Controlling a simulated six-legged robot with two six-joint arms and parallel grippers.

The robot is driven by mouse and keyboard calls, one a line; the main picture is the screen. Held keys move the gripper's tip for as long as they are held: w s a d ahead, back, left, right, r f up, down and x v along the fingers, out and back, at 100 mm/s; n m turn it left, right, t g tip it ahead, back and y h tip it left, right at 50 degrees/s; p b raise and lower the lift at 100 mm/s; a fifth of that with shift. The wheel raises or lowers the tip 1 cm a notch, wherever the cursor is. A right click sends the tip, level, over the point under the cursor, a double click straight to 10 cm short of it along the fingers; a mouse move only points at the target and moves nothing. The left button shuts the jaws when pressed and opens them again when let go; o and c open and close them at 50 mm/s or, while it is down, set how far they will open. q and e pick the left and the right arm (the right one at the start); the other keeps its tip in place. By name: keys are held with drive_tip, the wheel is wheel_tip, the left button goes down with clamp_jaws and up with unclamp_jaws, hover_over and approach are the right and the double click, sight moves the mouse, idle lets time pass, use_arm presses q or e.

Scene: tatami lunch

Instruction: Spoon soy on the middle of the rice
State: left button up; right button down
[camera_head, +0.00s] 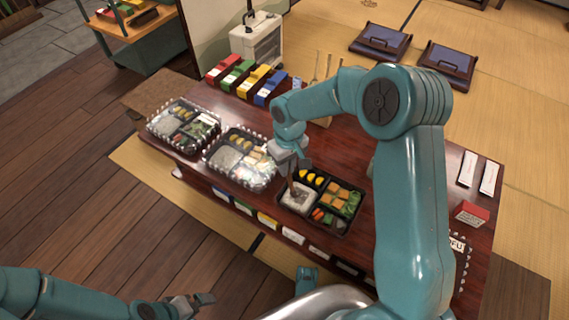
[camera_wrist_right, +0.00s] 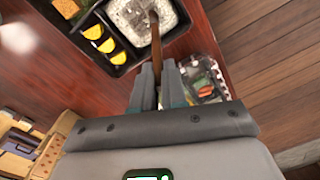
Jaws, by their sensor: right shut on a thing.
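The open black bento (camera_head: 353,211) sits near the front edge of the dark red table. Its white rice (camera_head: 299,202) fills one compartment, which also shows in the right wrist view (camera_wrist_right: 126,18). My right gripper (camera_head: 290,167) is above that compartment, shut on a brown wooden spoon (camera_wrist_right: 155,38). The spoon points down to the rice; its tip is hard to see, so I cannot tell whether it touches or holds soy. No soy dish is clearly visible. My left gripper (camera_head: 192,303) is low at the front, away from the table, its jaws unclear.
Two clear-lidded bentos (camera_head: 183,125) (camera_head: 240,157) stand to the left. Red, green, yellow and blue boxes (camera_head: 255,80) line the back. A red card (camera_head: 471,214) and white packets (camera_head: 489,177) lie at the right. My right arm covers part of the table.

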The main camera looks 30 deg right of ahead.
drive_tip(key=shift+s+d, duration=0.15)
drive_tip(key=shift+s, duration=0.2)
drive_tip(key=shift+s+d+f, duration=0.1)
drive_tip(key=shift+s+d, duration=0.25)
drive_tip(key=shift+s, duration=0.25)
idle(0.7)
drive_tip(key=shift+w, duration=0.15)
drive_tip(key=shift+w+a, duration=0.35)
drive_tip(key=shift+w, duration=0.15)
drive_tip(key=shift+w, duration=0.1)
drive_tip(key=shift+w+a+p, duration=0.3)
drive_tip(key=shift+w+a, duration=0.05)
drive_tip(key=shift+w, duration=0.1)
